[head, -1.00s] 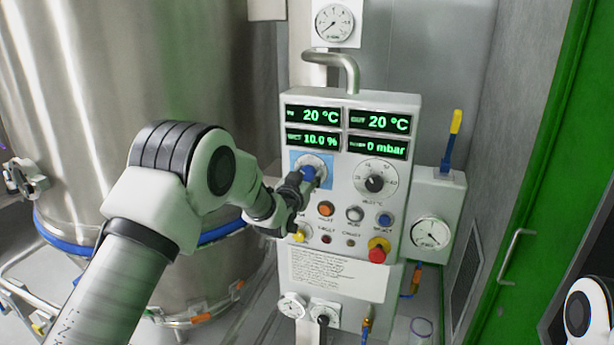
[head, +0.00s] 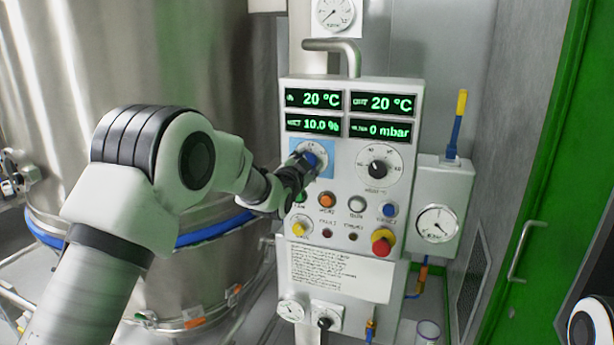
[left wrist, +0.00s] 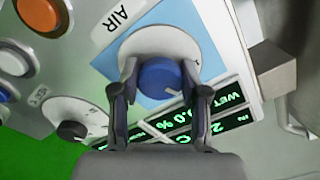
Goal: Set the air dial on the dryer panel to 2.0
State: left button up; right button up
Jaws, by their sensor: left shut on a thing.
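The blue air dial (left wrist: 158,80) sits on a white scale plate on a light blue square (left wrist: 184,22), under the label AIR in the left wrist view. My left gripper (left wrist: 160,92) is shut on this dial, one finger at each side. In the head view the left gripper (head: 304,166) covers part of the dial (head: 314,156), and the dial's setting is too small to read. The dryer panel (head: 338,205) is white with lit green displays reading 20 °C, 20 °C, 10.0 % and 0 mbar. My right gripper is not in view.
A black dial (head: 378,168) is right of the air dial. Coloured buttons (head: 327,200) and a red emergency knob (head: 381,246) lie below. A steel vessel (head: 130,60) stands left, a gauge box (head: 437,222) right, and a green door frame (head: 560,150) at far right.

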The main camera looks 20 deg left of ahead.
pick_arm(q)
jog(key=m+b, duration=0.2)
jog(key=m, duration=0.1)
jog(key=shift+f, duration=0.15)
jog(key=shift+m+b, duration=0.75)
jog(key=shift+m, duration=0.05)
jog(key=o, duration=1.1)
jog(key=shift+o, duration=0.2)
jog(key=s, duration=1.2)
jog(key=shift+a, duration=0.2)
jog(key=shift+w, duration=0.1)
